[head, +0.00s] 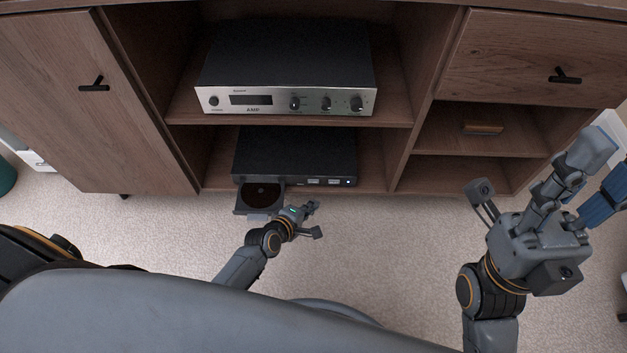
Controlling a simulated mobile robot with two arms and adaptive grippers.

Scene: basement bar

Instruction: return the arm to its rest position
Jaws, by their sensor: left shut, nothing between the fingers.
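My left gripper (311,208) is in the middle of the head view, low in front of the cabinet. Its fingers are shut with nothing between them. It is just right of the open disc tray (243,209) of a black player; whether it touches the tray cannot be told. A dark disc (262,195) lies in the tray. My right gripper (584,158) is large at the right, raised with its fingers pointing up and to the right. Its fingers overlap in this view, so their opening is unclear.
The wooden cabinet (422,95) spans the view. A silver-fronted amplifier (285,100) is on its upper shelf, above the black player (300,155). A small brown item (483,128) lies in a right cubby. A blue object (603,205) is beside my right gripper. Carpet (390,250) is open between the arms.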

